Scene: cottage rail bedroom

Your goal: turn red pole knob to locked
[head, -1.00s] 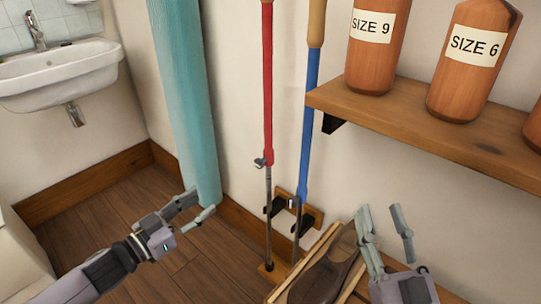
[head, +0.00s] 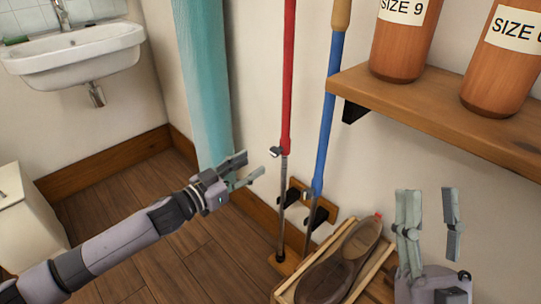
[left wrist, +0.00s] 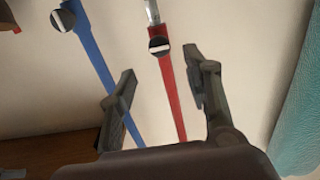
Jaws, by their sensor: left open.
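The red pole (head: 288,85) stands upright by the wall, with a grey metal lower shaft. Its small metal knob (head: 275,152) sits at the lower end of the red tube. In the left wrist view the knob (left wrist: 159,46) appears as a dark round piece with a white bar, between and beyond my finger tips. My left gripper (head: 250,165) is open and empty, just left of and slightly below the knob, apart from it. My right gripper (head: 428,205) has its fingers apart and empty, over the right side near the shoe rack.
A blue pole (head: 326,110) stands close to the right of the red one, with its own knob (left wrist: 62,20). A wall bracket (head: 317,208) is behind the poles. A rack with a brown shoe (head: 335,265) lies below. A shelf (head: 440,95) with bottles juts out at right; a teal roll (head: 203,80) stands left.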

